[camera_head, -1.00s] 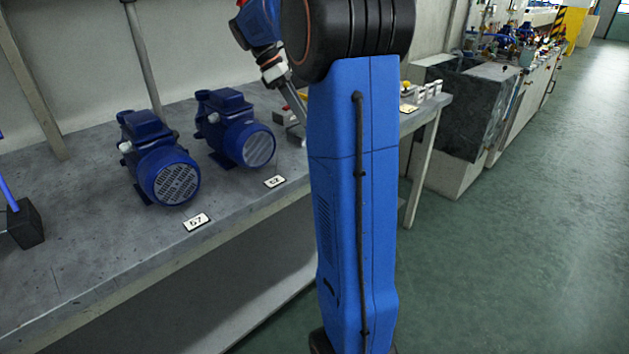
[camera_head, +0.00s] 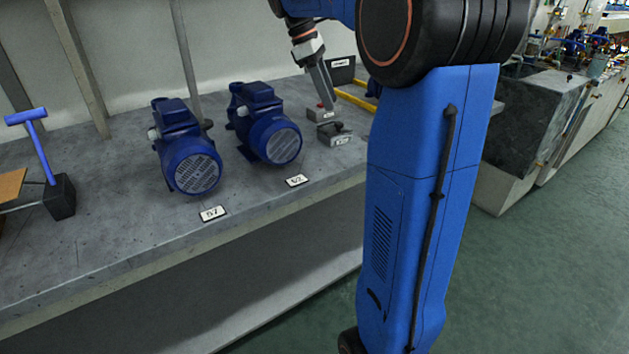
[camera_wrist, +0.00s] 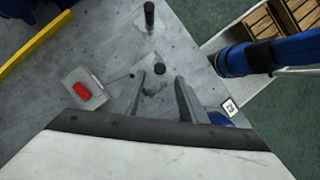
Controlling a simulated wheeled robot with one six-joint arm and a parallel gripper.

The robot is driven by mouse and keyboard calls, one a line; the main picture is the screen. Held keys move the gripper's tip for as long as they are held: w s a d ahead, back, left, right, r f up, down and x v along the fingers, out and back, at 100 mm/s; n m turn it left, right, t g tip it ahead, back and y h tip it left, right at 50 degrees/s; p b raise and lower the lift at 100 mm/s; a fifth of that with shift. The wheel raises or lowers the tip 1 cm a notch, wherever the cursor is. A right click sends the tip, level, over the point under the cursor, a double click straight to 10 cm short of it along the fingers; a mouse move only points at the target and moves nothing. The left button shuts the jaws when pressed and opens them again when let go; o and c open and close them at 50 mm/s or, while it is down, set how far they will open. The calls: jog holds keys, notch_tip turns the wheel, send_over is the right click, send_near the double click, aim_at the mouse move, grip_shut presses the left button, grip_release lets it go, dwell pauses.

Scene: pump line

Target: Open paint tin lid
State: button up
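No paint tin or lid can be made out in either view. My gripper (camera_head: 322,88) points down over the far part of the grey bench (camera_head: 110,245), near a small box with a red button (camera_head: 320,112). In the wrist view my gripper (camera_wrist: 158,92) has its two fingers apart with nothing held between them. The red-button box (camera_wrist: 83,90) lies left of the fingers there.
Two blue pumps, one at left (camera_head: 187,150) and one at right (camera_head: 265,127), stand on the bench behind number tags. A grey block (camera_head: 334,133), a dark bin (camera_head: 342,70) and a yellow strip (camera_head: 356,98) are near the gripper. A blue T-shaped tool (camera_head: 40,150) stands far left. Floor at right is clear.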

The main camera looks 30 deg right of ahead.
jog(key=v, duration=1.1)
jog(key=shift+s+a+f+m+t+y, duration=0.35)
jog(key=shift+s+a+f+m+t, duration=0.75)
jog(key=shift+s+a+f, duration=1.85)
jog(key=shift+s+a+f+m+t+y, duration=0.4)
jog(key=shift+s+a+f+m+t, duration=1.1)
jog(key=shift+s+f, duration=2.5)
jog(key=shift+s+a+f+m+t+y, duration=0.35)
jog(key=shift+s+a+f+m+t, duration=0.3)
jog(key=shift+s+a+f, duration=2.8)
jog(key=shift+s+d+r, duration=0.6)
jog(key=shift+s, duration=0.05)
